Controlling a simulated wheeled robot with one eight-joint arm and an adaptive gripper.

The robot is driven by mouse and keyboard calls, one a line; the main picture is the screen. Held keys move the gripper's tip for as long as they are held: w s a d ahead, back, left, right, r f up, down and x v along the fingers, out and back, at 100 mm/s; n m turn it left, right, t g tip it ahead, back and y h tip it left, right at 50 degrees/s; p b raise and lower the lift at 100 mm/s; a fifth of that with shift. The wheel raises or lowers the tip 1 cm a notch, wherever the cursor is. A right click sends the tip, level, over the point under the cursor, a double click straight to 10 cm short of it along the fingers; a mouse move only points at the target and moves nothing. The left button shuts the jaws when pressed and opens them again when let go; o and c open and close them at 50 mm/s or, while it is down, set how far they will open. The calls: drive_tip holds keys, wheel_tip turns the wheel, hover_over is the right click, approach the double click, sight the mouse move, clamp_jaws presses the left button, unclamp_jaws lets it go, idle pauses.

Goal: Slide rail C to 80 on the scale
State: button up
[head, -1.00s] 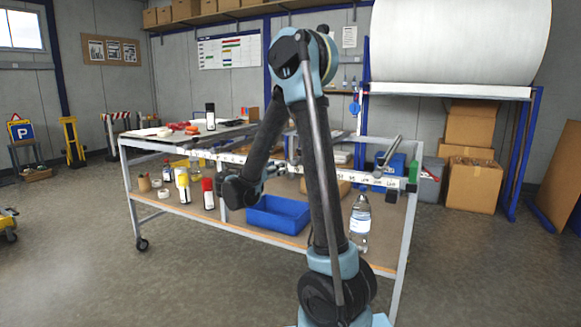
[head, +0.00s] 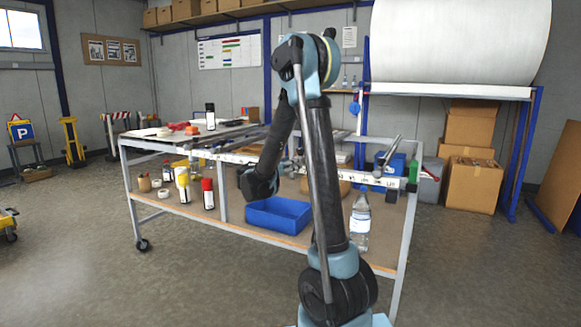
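A worktable carries a long pale scale strip (head: 375,180) with small dark marks along its front edge. Its numbers and any rail letter are too small to read. A grey metal lever or handle (head: 391,155) stands tilted near the strip's right end, beside a green block (head: 413,174). I cannot tell which part is rail C.
On the lower shelf stand a blue bin (head: 278,214), a water bottle (head: 360,220) and several spray cans (head: 208,194). A black-and-white can (head: 210,117) stands on the tabletop. A big white roll (head: 460,42) and cardboard boxes (head: 473,185) are at right.

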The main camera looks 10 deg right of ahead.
clamp_jaws()
drive_tip(key=s+d, duration=0.6)
drive_tip(key=d, duration=0.2)
drive_tip(key=shift+d, duration=0.1)
unclamp_jaws()
drive_tip(key=v, duration=1.2)
drive_tip(key=shift+d+f, duration=0.1)
idle(0.3)
